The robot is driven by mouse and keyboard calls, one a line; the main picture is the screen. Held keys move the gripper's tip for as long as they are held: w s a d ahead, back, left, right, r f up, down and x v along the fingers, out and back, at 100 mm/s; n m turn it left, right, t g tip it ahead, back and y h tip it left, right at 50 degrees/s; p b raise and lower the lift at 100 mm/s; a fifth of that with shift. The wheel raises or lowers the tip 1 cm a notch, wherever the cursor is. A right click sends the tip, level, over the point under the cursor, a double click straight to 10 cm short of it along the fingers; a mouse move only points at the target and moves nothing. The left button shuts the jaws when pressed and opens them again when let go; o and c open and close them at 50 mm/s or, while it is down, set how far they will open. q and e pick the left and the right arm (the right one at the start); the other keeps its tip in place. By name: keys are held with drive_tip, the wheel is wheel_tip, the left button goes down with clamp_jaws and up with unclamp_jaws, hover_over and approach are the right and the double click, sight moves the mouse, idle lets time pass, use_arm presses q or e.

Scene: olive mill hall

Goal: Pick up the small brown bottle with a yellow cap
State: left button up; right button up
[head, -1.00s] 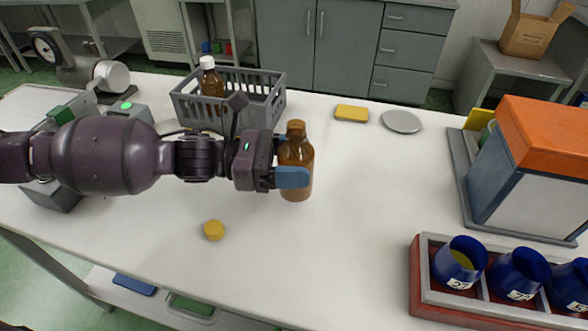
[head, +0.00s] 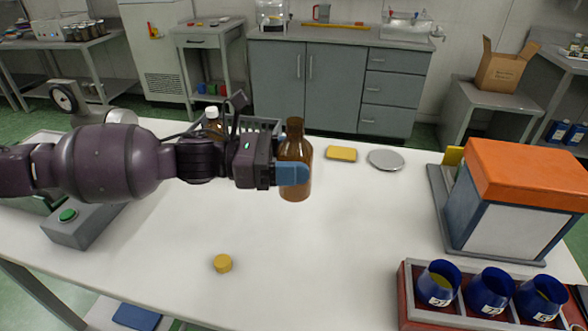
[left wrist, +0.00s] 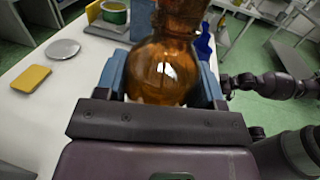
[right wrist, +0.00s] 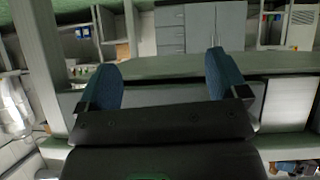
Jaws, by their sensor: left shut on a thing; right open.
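My left gripper (head: 292,174) is shut on a brown bottle (head: 296,152), which is upright and appears to be held clear of the table. Its neck looks brown and I see no yellow cap on it. In the left wrist view the bottle (left wrist: 160,75) sits between both blue fingers, its top cut off by the frame. A small round yellow cap (head: 222,263) lies alone on the white table, nearer than the bottle. My right gripper (right wrist: 165,80) is open and empty in the right wrist view; it is not in the head view.
A grey crate (head: 262,124) behind my left arm holds a brown bottle with a white cap (head: 212,122). A yellow sponge (head: 341,153) and grey disc (head: 385,159) lie behind. An orange-topped box (head: 520,195) and a red rack (head: 412,312) of blue cups stand right. The front middle is clear.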

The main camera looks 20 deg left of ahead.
sight(293, 126)
use_arm(q)
wheel_tip(293, 126, up, 2)
drive_tip(key=shift+r+p, duration=0.1)
drive_tip(key=shift+p, duration=0.2)
drive_tip(key=shift+r+p, duration=0.45)
drive_tip(key=shift+r, duration=0.4)
drive_tip(key=shift+r+p, duration=0.3)
drive_tip(key=shift+r, duration=0.7)
use_arm(e)
drive_tip(key=shift+s+d+r, duration=0.25)
drive_tip(key=shift+s+r, duration=0.15)
drive_tip(key=shift+r, duration=0.05)
drive_tip(key=shift+s+d+r, duration=0.2)
drive_tip(key=shift+s+r, duration=0.15)
drive_tip(key=shift+r, duration=0.1)
use_arm(q)
drive_tip(key=shift+r, duration=0.15)
use_arm(e)
drive_tip(key=shift+w+r, duration=0.1)
use_arm(q)
drive_tip(key=shift+a, duration=0.15)
use_arm(e)
drive_tip(key=shift+a, duration=0.15)
